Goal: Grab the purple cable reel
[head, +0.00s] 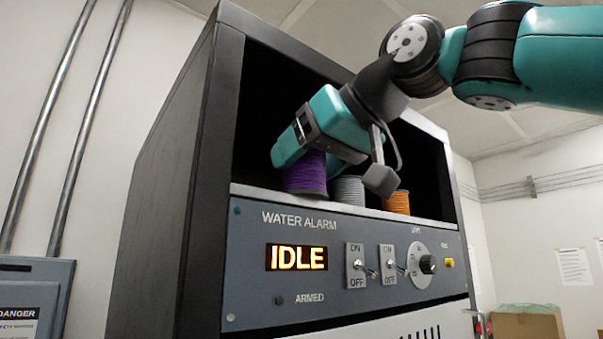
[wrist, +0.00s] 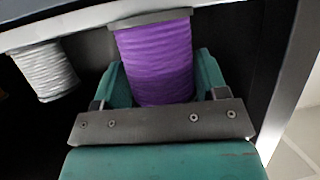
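The purple cable reel (head: 306,174) stands upright at the left end of the open shelf in the alarm cabinet. My gripper (head: 325,157) reaches into the shelf at this reel and covers its upper part in the head view. In the wrist view the purple reel (wrist: 155,62) lies between the two teal fingers of my gripper (wrist: 160,75), one finger on each side. The fingers sit very close to the reel's sides. Whether they press on it cannot be made out. The reel's flange still appears to meet the shelf surface.
A grey reel (head: 348,190) stands just right of the purple one, also in the wrist view (wrist: 45,70). An orange reel (head: 397,202) stands further right. The cabinet's side walls and top frame (head: 330,62) enclose the shelf. A panel with switches (head: 345,265) is below.

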